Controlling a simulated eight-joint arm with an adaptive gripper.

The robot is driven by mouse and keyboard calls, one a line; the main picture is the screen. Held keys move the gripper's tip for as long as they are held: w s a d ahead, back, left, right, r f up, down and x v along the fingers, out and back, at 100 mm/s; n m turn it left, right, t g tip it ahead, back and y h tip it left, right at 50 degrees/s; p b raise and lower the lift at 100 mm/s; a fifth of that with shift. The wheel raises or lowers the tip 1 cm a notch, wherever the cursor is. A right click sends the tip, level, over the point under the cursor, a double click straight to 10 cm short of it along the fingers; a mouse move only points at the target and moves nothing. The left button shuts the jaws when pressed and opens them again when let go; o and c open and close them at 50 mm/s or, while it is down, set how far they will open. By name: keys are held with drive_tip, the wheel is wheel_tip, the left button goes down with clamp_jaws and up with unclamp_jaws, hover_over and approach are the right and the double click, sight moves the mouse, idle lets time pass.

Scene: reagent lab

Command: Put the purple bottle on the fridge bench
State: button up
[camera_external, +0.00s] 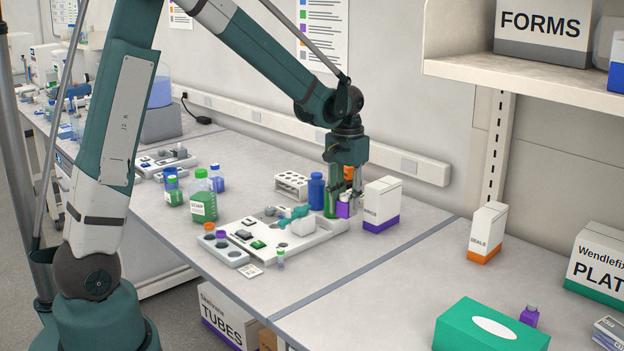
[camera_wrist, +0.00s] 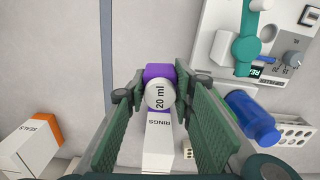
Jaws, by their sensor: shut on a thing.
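The purple bottle (camera_external: 343,210) is upright between the fingers of my gripper (camera_external: 341,205), at the back of the left bench (camera_external: 270,285). In the wrist view the purple bottle (camera_wrist: 155,72) shows a white cap marked "20 ml" between the green finger pads of my gripper (camera_wrist: 161,90). My gripper is shut on this bottle. Whether its base touches the bench is hidden. No bench in view is labelled as the fridge bench, so I cannot tell which it is.
A white RINGS box (camera_external: 381,206) stands just right of my gripper, a blue bottle (camera_external: 316,191) just left. A white equipment board (camera_external: 320,232) lies in front. A SEALS box (camera_external: 486,233), green box (camera_external: 488,327) and small purple bottle (camera_external: 529,316) stand on the right bench.

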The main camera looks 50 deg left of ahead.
drive_tip(key=w+d+p, duration=0.3)
drive_tip(key=d+p, duration=0.1)
drive_tip(key=d, duration=1)
drive_tip(key=m+p, duration=0.1)
drive_tip(key=p, duration=0.1)
hover_over(415, 276)
drive_tip(key=shift+w+f, duration=0.1)
drive_tip(key=shift+f, duration=0.05)
drive_tip(key=shift+f, duration=0.1)
drive_tip(key=shift+f, duration=3)
drive_tip(key=shift+f+p, duration=0.4)
drive_tip(key=shift+f, duration=1.5)
drive_tip(key=shift+f, duration=0.15)
